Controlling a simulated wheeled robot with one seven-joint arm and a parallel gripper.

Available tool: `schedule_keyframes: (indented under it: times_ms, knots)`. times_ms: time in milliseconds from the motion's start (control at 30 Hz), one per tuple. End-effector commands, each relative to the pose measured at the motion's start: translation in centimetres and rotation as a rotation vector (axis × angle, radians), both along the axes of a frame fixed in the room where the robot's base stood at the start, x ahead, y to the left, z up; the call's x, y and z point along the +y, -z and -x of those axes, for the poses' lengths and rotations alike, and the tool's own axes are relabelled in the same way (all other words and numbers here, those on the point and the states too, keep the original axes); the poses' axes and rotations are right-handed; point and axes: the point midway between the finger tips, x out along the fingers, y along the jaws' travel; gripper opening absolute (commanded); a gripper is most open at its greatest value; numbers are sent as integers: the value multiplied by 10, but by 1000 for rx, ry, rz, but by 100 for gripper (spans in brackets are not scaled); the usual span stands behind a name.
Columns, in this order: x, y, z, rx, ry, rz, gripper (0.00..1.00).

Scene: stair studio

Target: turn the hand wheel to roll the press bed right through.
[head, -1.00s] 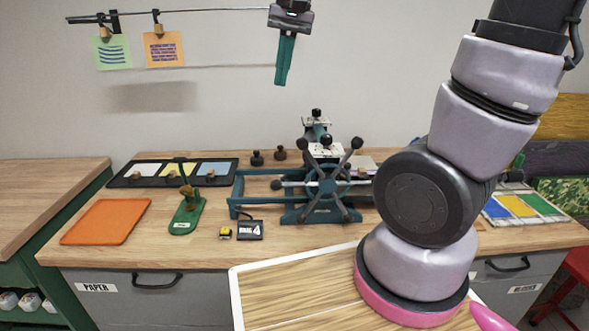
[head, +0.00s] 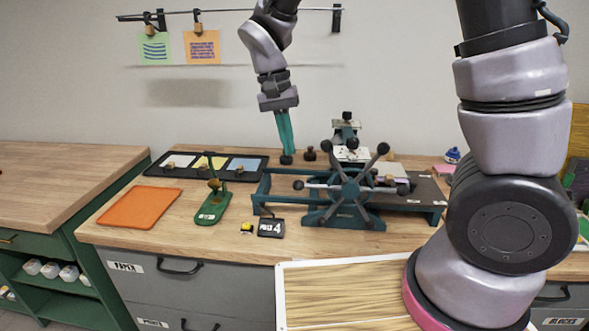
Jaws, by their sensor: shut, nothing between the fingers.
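The etching press stands on the workbench with a teal frame (head: 283,181). Its hand wheel (head: 347,190) faces me, with several spokes ending in black knobs. The dark press bed (head: 424,190) shows at the right of the wheel, partly hidden by the wheel and the press body. The left part of the frame looks empty. My gripper (head: 286,154) hangs from above with its teal fingers pointing down, shut and empty. It is above and left of the wheel, apart from the knobs. The fingertips overlap a small dark knobbed item behind the press.
My arm hides part of the right side.

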Motion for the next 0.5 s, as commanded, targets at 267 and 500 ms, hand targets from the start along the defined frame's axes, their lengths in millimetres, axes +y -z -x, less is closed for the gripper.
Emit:
schedule_keyframes:
  times_ms: [267, 500]
  knots:
    - [-10, 50, 4, 1, 1, 1, 0]
    - [-13, 65, 5, 0, 1, -1, 0]
